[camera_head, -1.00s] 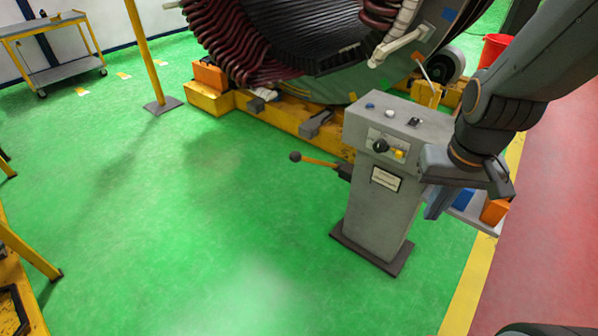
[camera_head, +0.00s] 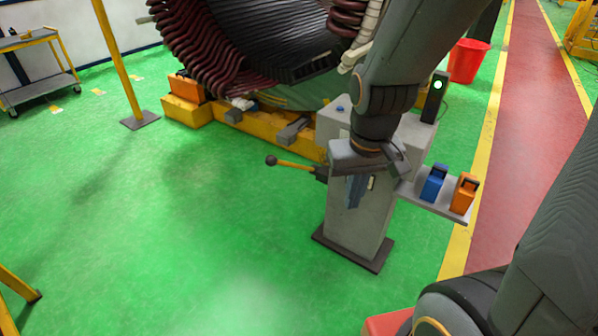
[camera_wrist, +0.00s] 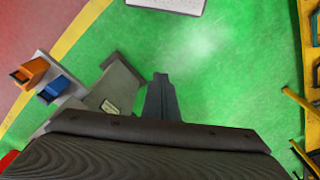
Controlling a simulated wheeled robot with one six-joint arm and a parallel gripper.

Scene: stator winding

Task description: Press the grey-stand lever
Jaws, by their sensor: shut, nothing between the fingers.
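The grey stand (camera_head: 352,222) is upright on a dark base plate. Its lever (camera_head: 292,165), a yellow rod with a black ball knob, sticks out from its left side, roughly level and tilted slightly up toward the knob. My gripper (camera_head: 354,192) is shut and empty, fingers down, in front of the stand and to the right of the lever, apart from the knob. My arm hides most of the stand's top panel. In the wrist view, the shut fingers (camera_wrist: 161,92) point over green floor beside the stand (camera_wrist: 122,88); I cannot see the lever there.
A side shelf (camera_head: 440,202) on the stand's right carries a blue block (camera_head: 433,183) and an orange block (camera_head: 464,194). The large stator (camera_head: 250,45) on its yellow base stands behind. A yellow post (camera_head: 117,62) rises at left. Green floor left of the lever is clear.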

